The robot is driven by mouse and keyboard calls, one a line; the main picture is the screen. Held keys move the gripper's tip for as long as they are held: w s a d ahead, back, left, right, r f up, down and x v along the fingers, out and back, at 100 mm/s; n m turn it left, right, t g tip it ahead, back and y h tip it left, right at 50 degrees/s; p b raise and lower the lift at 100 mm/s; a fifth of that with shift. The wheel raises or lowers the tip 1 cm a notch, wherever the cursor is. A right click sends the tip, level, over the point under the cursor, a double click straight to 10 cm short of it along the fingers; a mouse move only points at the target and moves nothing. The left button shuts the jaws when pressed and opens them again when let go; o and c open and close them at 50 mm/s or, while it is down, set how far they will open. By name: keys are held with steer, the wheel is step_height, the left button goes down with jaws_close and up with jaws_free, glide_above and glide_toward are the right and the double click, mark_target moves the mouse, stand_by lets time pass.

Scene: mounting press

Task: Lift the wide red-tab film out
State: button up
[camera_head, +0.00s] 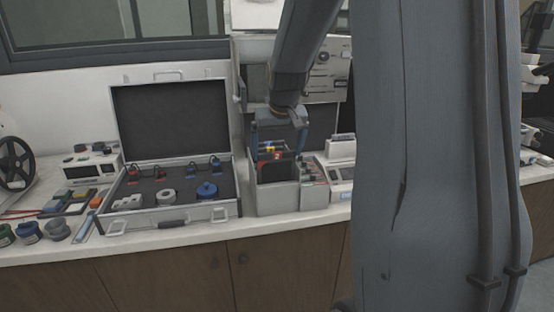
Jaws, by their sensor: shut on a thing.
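My gripper (278,143) hangs from the arm over the grey box-shaped press (291,200) on the counter, with its blue-sided fingers pointing down.
An open case (171,216) with dark foam and several parts stands left of the press. A small white device (341,150) stands close on the right. My large grey arm link hides the right side. Jars and tools crowd the counter's left end.

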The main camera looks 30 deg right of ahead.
step_height(320, 180, up, 15)
steer(key=b, duration=0.3)
steer(key=shift+r, duration=0.15)
stand_by(0.6)
